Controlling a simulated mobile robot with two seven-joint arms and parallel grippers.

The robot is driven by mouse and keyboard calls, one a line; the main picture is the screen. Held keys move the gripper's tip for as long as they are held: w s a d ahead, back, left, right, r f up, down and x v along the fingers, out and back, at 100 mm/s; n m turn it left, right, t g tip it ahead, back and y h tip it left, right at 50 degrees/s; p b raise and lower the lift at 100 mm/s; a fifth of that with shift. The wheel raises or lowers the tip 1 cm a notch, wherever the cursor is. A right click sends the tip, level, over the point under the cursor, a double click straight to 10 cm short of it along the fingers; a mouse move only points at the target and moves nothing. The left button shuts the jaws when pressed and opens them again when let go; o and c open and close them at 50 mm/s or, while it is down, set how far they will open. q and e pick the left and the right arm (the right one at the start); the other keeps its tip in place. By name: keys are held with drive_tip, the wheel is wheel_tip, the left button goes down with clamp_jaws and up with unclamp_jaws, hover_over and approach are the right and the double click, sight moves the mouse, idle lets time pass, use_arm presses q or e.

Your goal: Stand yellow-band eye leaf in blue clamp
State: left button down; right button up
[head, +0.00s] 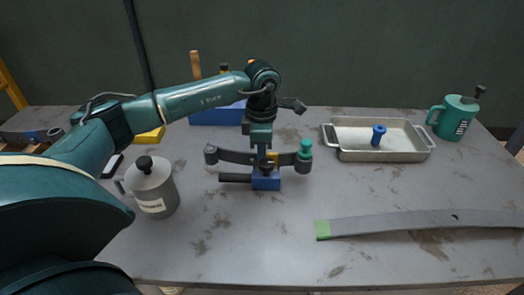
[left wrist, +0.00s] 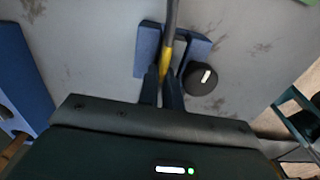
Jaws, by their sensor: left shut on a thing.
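The yellow-band eye leaf (head: 238,156) is a dark, curved strip with a round eye at its left end and a teal-topped piece at its right end. Its yellow band (left wrist: 167,52) shows at the middle. My left gripper (head: 262,152) points down and is shut on the leaf near the band; the fingers (left wrist: 162,90) also show in the left wrist view. The blue clamp (head: 266,183) stands on the table directly below. In the left wrist view, the leaf lies between the clamp's two blue jaws (left wrist: 148,48). Whether it rests on the clamp's bottom is hidden. My right gripper is not in view.
A grey can (head: 153,190) stands at left. A metal tray (head: 345,153) holding a blue piece (head: 378,134) and a teal can (head: 455,118) are at right. A green-ended leaf (head: 420,223) lies at front right. A blue rack (head: 215,116) is behind. The front middle is clear.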

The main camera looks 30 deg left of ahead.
use_arm(q)
drive_tip(key=shift+f, duration=0.2)
drive_tip(key=shift+w+r, duration=0.1)
drive_tip(key=shift+r, duration=0.05)
idle(0.3)
drive_tip(key=shift+r, duration=0.35)
drive_tip(key=shift+r+p, duration=0.45)
idle(0.5)
drive_tip(key=shift+r, duration=0.35)
drive_tip(key=shift+f+b, duration=0.8)
drive_tip(key=shift+f, duration=0.55)
idle(1.3)
drive_tip(key=shift+r+p, duration=1)
drive_tip(key=shift+r, duration=0.4)
idle(0.5)
drive_tip(key=shift+f, duration=0.3)
idle(0.9)
